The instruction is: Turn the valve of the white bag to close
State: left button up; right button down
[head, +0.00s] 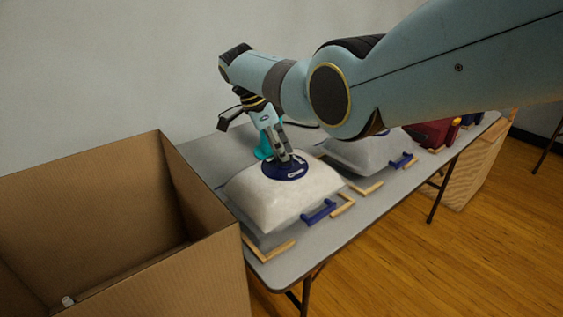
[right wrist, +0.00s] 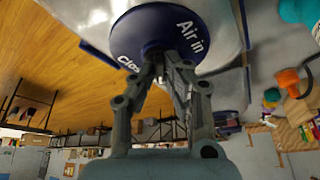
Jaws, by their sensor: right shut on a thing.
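The white bag (head: 262,203) lies plump on the grey table, beside the cardboard box. Its round dark blue valve (head: 279,171) sits on top. In the right wrist view the valve (right wrist: 150,24) fills the top middle and carries the words "Air in" and "Clos", the rest of the second word being cut off by my fingers. My right gripper (head: 292,161) comes down on the valve from above. In the right wrist view its fingertips (right wrist: 166,55) are close together at the valve's centre, shut on its middle part, which they hide. My left gripper is in neither view.
An open cardboard box (head: 205,237) stands at the left, against the table end. A second white bag (head: 362,152) lies farther along the table (head: 337,236), partly behind my arm. Blue handles (head: 319,211) and wooden corner pieces (head: 268,250) lie along the front edge. A red thing (head: 433,133) is beyond.

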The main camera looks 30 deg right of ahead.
jog(key=m+b, duration=0.2)
jog(key=b, duration=0.1)
jog(key=m+g+y+b, duration=0.1)
jog(key=m+b, duration=0.2)
jog(key=m+g+y+b, duration=0.1)
jog(key=m+b, duration=0.2)
jog(key=shift+w+d+f, duration=0.2)
jog(key=shift+d+f, duration=0.05)
jog(key=shift+r+m+g+y+b, duration=0.15)
jog(key=shift+m+g+y+b, duration=0.15)
jog(key=shift+m+y+b, duration=0.75)
jog(key=shift+r+m+h, duration=0.1)
jog(key=shift+m+h, duration=0.15)
jog(key=shift+m, duration=0.5)
jog(key=c, duration=1.4)
grip_release()
